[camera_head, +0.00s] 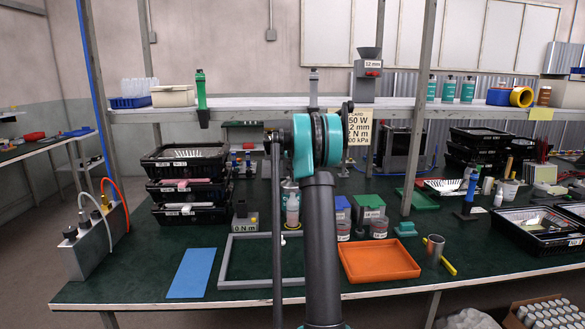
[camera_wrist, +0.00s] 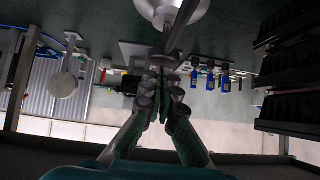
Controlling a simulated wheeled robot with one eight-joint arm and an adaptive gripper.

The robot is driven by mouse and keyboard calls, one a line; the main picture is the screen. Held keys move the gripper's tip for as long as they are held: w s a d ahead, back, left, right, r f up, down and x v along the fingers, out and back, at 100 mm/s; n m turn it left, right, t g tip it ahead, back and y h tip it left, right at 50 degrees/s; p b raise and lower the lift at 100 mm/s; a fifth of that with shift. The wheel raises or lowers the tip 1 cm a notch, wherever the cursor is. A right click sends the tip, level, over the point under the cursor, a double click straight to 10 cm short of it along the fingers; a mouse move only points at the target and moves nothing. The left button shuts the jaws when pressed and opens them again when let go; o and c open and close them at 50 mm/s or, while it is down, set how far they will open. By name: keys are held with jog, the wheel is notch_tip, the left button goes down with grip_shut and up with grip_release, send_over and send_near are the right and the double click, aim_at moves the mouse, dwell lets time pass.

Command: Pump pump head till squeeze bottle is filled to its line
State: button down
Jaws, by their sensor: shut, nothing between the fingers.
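In the head view a small clear bottle with pinkish contents (camera_head: 292,208) stands upright just left of my arm, partly hidden by it. It may be the squeeze bottle; its fill line is too small to make out. My gripper (camera_wrist: 168,73) is shut and empty in the wrist view; in the head view my arm hides it. Just beyond the fingertips is a shiny rounded metal part (camera_wrist: 160,14) with a dark bar across it. It may belong to the pump, but I cannot tell. I cannot tell whether the fingers touch the bar.
A grey frame (camera_head: 222,272), a blue mat (camera_head: 191,274) and an orange tray (camera_head: 347,262) lie at the table's front. Stacked black bins (camera_head: 158,190) stand at left. A metal cup (camera_head: 434,250) stands right of the tray. A shelf (camera_head: 245,105) spans above.

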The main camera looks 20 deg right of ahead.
jog(key=r+v, duration=0.1)
jog(key=v, duration=1)
jog(key=shift+w, duration=0.3)
dwell(0.6)
jog(key=shift+s+a+r, duration=0.1)
jog(key=shift+a+r, duration=0.05)
jog(key=shift+r, duration=0.85)
jog(key=x, duration=0.9)
jog(key=shift+f, duration=0.15)
jog(key=f, duration=0.1)
jog(key=w+f, duration=0.1)
jog(key=f, duration=0.1)
jog(key=shift+f, duration=0.65)
